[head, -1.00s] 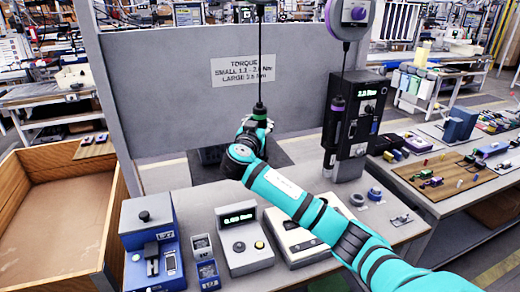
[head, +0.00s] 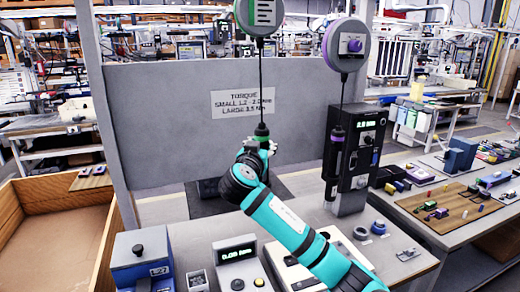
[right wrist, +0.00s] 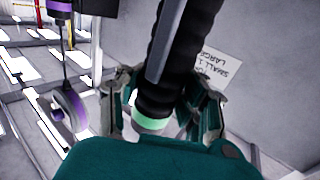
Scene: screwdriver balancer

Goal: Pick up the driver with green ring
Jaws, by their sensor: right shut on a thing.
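The driver with the green ring (right wrist: 150,124) is a dark, ribbed tool that shows large in the right wrist view. In the head view its top (head: 261,130) hangs on a cable from the green-rimmed balancer reel (head: 258,14), and its lower body is hidden behind my arm. My right gripper (head: 258,148) is around the driver just below its top, and in the right wrist view (right wrist: 165,110) its fingers are closed on both sides of it. A second driver, with a purple ring (head: 337,140), hangs beside the black torque unit under the purple reel (head: 345,44). My left gripper is out of view.
A grey panel with a torque sign (head: 243,101) stands behind the driver. The black torque unit (head: 362,150) stands to the right. Blue and grey devices (head: 140,258) line the bench front. A wooden bin (head: 50,235) is at left.

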